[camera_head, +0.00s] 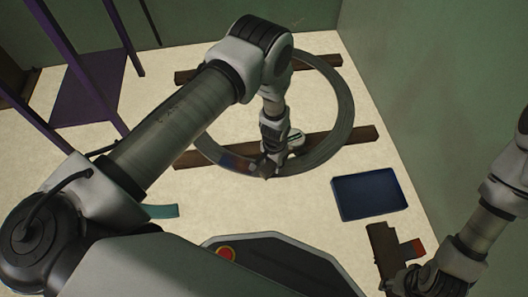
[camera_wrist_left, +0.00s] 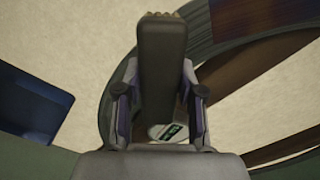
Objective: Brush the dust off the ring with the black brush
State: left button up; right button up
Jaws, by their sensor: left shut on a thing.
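A large dark grey ring (camera_head: 340,120) lies flat across two brown beams on the floor. Its curve also shows in the left wrist view (camera_wrist_left: 108,100), with a brownish streaked patch (camera_wrist_left: 250,18) at the top. My left gripper (camera_wrist_left: 158,105) is shut on a dark brush (camera_wrist_left: 162,60), which stretches away from the fingers. In the head view, my left gripper (camera_head: 268,160) is over the near part of the ring; brush contact with the ring cannot be told. My right gripper (camera_head: 400,280) is low at the right edge, its fingers unclear, beside a brown and red object (camera_head: 382,248).
An open blue tray (camera_head: 370,194) lies right of the ring. Brown beams (camera_head: 350,138) stick out past the ring. A small white object with a green face (camera_wrist_left: 168,131) shows below the left fingers. A purple frame (camera_head: 90,90) stands at left; green walls close the back and right.

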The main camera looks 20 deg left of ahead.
aim_at(269, 163)
pick_arm(q)
jog(key=shift+s+a+r, duration=0.1)
jog(key=shift+s+a, duration=0.15)
jog(key=shift+a, duration=0.1)
jog(key=shift+s+a+r+p, duration=0.15)
jog(key=shift+a+p, duration=0.15)
jog(key=shift+r+p, duration=0.1)
jog(key=shift+p, duration=0.45)
notch_tip(269, 163, up, 6)
jog(key=p, duration=0.5)
jog(key=shift+d+p, duration=0.1)
jog(key=shift+p, duration=0.3)
pick_arm(e)
notch_tip(269, 163, up, 8)
jog(key=shift+s+a+f, duration=0.2)
jog(key=shift+s, duration=0.2)
